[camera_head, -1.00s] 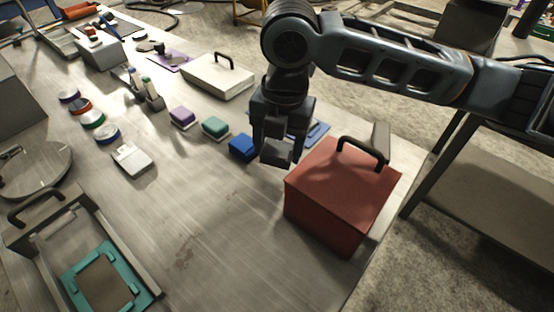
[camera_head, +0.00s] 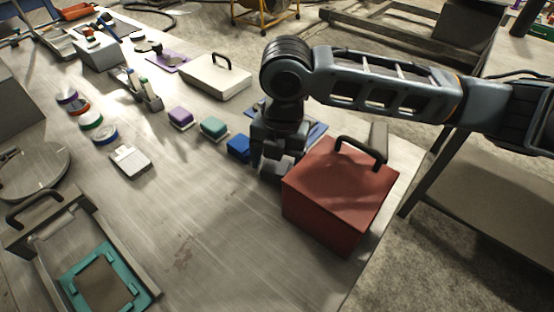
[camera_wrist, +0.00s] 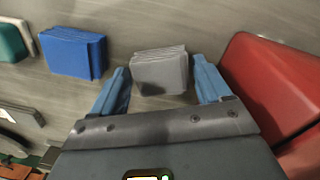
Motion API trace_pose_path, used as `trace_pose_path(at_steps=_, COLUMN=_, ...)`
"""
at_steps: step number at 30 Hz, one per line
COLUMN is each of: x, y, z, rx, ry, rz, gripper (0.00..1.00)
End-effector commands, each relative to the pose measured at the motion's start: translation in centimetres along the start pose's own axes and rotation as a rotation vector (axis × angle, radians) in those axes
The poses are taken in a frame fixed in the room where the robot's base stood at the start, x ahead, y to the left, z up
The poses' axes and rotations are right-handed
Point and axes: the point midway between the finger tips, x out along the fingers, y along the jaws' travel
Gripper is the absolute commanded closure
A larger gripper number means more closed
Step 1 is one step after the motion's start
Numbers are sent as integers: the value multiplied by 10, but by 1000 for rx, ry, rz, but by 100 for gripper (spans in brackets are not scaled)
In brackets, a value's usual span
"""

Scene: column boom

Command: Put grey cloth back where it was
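The grey cloth (camera_wrist: 160,72), a small folded stack, lies on the table between my fingers in the wrist view. My gripper (camera_wrist: 161,78) is spread around it, with a narrow gap visible on each side. In the head view my gripper (camera_head: 270,168) points down at table level, between the blue folded cloth (camera_head: 239,147) and the red box (camera_head: 338,195). There the grey cloth is mostly hidden by my fingers. The blue cloth also shows left of my gripper in the wrist view (camera_wrist: 72,52), and the red box close on its right (camera_wrist: 272,85).
Green (camera_head: 214,127) and purple (camera_head: 181,117) folded cloths continue the row. A blue flat item (camera_head: 315,132) lies partly hidden behind my gripper. The red box has a tall black handle (camera_head: 362,150). The table's middle front is clear. A teal frame (camera_head: 105,285) sits at lower left.

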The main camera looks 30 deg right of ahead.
Motion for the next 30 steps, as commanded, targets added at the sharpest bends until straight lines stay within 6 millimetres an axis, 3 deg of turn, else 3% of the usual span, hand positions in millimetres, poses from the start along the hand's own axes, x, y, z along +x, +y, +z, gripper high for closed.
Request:
trace_pose_path(at_steps=8, x=-7, y=0, z=0, rx=0, ry=0, rz=0, gripper=23)
trace_pose_path(at_steps=21, x=-88, y=1, z=0, rx=-1, ry=-2, rz=1, gripper=23)
trace_pose_path(at_steps=30, x=-120, y=0, z=0, rx=0, ry=0, rz=0, gripper=23)
